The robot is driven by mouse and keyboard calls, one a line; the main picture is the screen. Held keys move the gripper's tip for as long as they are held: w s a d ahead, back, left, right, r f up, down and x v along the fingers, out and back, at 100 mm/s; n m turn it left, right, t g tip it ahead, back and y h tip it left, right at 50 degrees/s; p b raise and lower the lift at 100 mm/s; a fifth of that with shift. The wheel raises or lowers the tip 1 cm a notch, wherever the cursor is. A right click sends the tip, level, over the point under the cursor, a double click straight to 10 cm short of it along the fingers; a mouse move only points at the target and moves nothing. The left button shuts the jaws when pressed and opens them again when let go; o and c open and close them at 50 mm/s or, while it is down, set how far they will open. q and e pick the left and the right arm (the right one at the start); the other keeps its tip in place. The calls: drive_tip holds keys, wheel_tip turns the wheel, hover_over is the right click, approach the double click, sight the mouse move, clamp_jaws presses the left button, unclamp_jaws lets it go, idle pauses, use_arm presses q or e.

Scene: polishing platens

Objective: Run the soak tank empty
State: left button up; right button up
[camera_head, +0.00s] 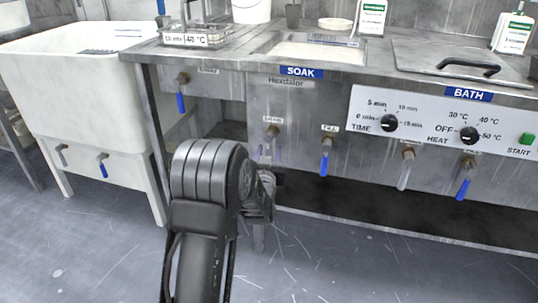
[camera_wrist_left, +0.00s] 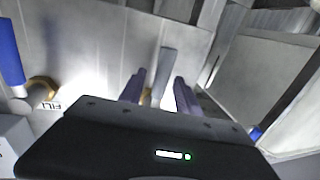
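The drain valve (camera_head: 272,132) is on the front panel below. Its grey lever (camera_wrist_left: 166,68) shows in the left wrist view, pointing the same way as the fill valve's hanging blue lever (camera_head: 326,160). My left gripper (camera_head: 268,156) is at the drain valve, with its purple fingers (camera_wrist_left: 160,92) apart and the lever between them. Contact cannot be told. My right gripper is out of view.
The bath panel (camera_head: 440,125) with knobs and two more valves is to the right. A white sink (camera_head: 80,90) stands at left, and another blue-handled valve (camera_head: 181,95) is beside it. A steel lid (camera_head: 460,64) covers the bath. The floor in front is clear.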

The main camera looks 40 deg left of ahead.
use_arm(q)
drive_tip(key=shift+w+a, duration=0.15)
drive_tip(key=shift+w, duration=0.1)
clamp_jaws()
idle(1.4)
